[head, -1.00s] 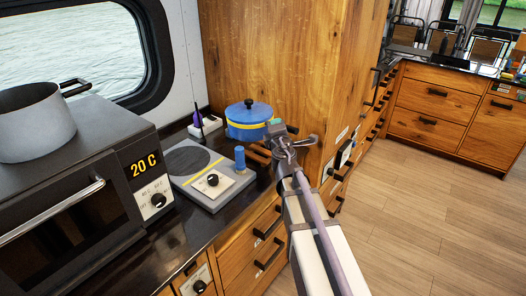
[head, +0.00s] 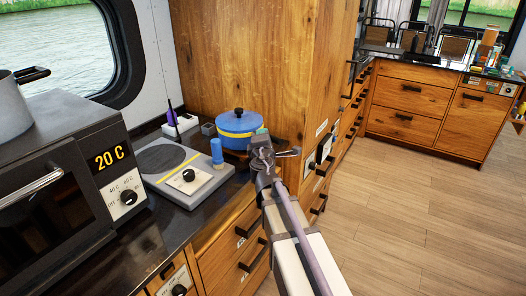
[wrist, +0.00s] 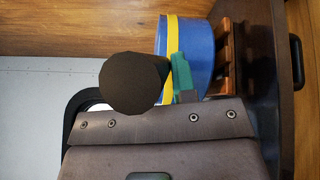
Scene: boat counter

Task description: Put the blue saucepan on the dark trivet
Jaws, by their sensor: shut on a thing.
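The blue saucepan (head: 232,127) has a yellow band and a blue lid with a dark knob. It stands upright at the back right of the counter, against the wooden cabinet. My gripper (head: 262,143) is shut on its dark handle (wrist: 133,82), whose round end faces the wrist camera. A green fingertip (wrist: 181,78) shows beside the pan wall (wrist: 203,60). A brown slatted trivet (wrist: 229,55) lies between the pan's base and the dark counter in the wrist view. I cannot tell whether the pan touches the slats. In the head view the pan and gripper mostly hide the trivet.
Left of the pan are a hotplate (head: 155,190) with a round dark plate, a blue cylinder (head: 217,152) and a small grey box (head: 208,129). An oven (head: 60,180) with a grey pot (head: 12,108) on top stands at the left. The tall wooden cabinet (head: 260,55) bounds the right.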

